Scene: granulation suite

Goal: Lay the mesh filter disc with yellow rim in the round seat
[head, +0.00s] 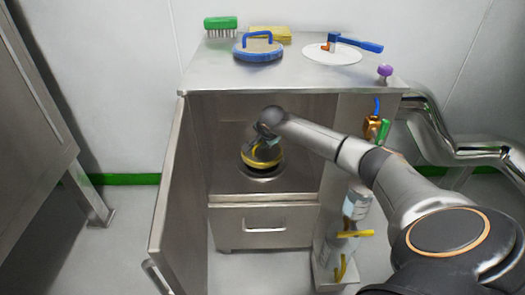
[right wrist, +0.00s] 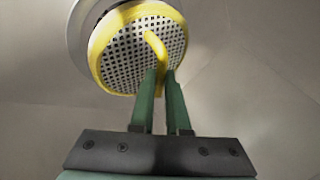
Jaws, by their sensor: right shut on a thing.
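The mesh filter disc with yellow rim (head: 262,158) is in the open cabinet, over the round seat (head: 263,173). In the right wrist view, the disc (right wrist: 142,48) shows its perforated face and a yellow tab at its middle. My right gripper (right wrist: 164,78) is shut on that tab with its green fingers. The disc looks tilted in the head view and partly covers the seat, whose rim (right wrist: 76,28) also shows behind it. I cannot tell whether disc and seat touch. My left gripper is not in view.
The cabinet door (head: 171,190) stands open at the left. A closed drawer (head: 264,226) is below the seat. On top are a green brush (head: 220,24), a blue-handled lid (head: 258,50) and a white disc (head: 332,55). A bottle rack (head: 340,245) is at the right.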

